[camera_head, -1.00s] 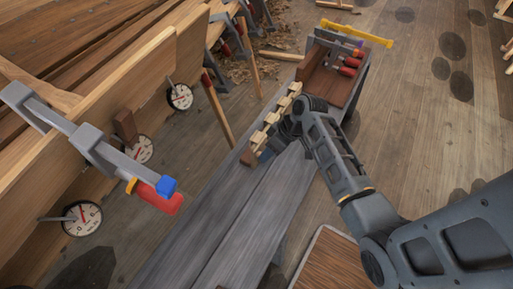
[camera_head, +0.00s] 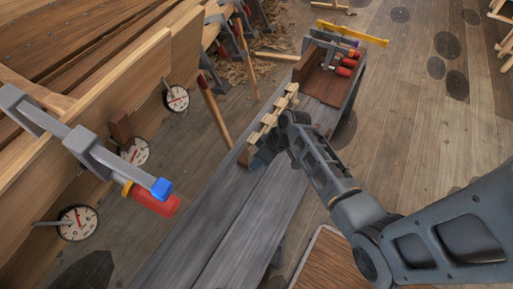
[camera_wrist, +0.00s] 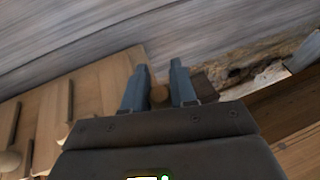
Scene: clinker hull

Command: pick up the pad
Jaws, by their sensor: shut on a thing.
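My gripper (camera_head: 258,160) is low over the grey bench, at the near end of a light wooden rack (camera_head: 272,122). In the wrist view its two fingers (camera_wrist: 159,84) stand apart, with a small brown round-ended piece (camera_wrist: 160,94) between them. I take this piece to be part of the pad, though most of it is hidden. A dark brown flat part (camera_wrist: 205,88) shows beside the right finger. In the head view a small brown block (camera_head: 244,157) shows just left of the fingertips. I cannot tell whether the held piece is clear of the bench.
The grey bench (camera_head: 215,225) runs diagonally, with a brown box (camera_head: 318,75) and red-handled tools (camera_head: 345,70) at its far end. The plank hull, with a clamp (camera_head: 100,150) and dials (camera_head: 78,222), stands left. A wood-topped surface (camera_head: 325,262) is at the near right.

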